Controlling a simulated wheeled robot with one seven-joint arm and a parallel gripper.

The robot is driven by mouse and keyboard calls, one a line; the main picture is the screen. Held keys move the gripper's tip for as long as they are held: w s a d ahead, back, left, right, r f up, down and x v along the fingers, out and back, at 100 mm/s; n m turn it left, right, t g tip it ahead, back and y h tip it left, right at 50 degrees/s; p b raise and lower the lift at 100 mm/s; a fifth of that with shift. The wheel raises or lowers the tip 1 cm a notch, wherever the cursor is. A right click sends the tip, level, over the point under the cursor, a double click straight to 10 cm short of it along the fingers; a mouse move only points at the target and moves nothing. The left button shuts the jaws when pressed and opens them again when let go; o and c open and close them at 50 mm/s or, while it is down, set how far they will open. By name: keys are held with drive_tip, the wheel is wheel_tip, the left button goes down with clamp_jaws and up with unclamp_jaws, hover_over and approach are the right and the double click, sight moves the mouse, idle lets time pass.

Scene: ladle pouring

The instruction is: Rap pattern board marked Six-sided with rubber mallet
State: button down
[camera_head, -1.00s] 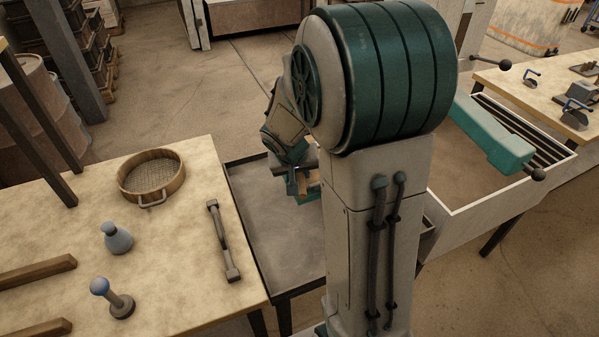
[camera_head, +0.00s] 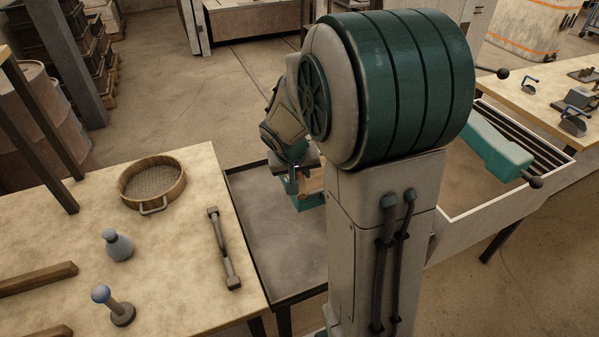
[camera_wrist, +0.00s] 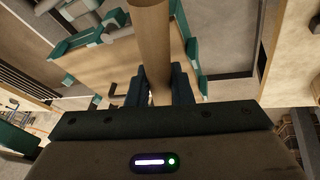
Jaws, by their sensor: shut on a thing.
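My gripper (camera_wrist: 157,76) is shut on a round wooden shaft (camera_wrist: 151,30), which I take to be the mallet's handle. The shaft runs up out of the top of the wrist view, and no mallet head can be made out. A flat wooden panel (camera_wrist: 108,68) with teal brackets at its edges lies beyond the fingers in that view. No Six-sided marking is readable on it. In the head view my arm hides much of the work area. A small wooden piece (camera_head: 312,181) and a teal part (camera_head: 309,203) show beside my wrist, above the grey-topped table.
The grey-topped table (camera_head: 265,225) has bare room left of my arm. A teal-beamed box (camera_head: 497,147) stands right.

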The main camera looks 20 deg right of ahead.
wheel_tip(320, 180, down, 3)
drive_tip(key=b, duration=0.4)
drive_tip(key=shift+f, duration=0.2)
drive_tip(key=shift+r+p, duration=1.1)
drive_tip(key=shift+r, duration=0.7)
drive_tip(key=shift+r+p, duration=1.6)
drive_tip(key=shift+r, duration=0.9)
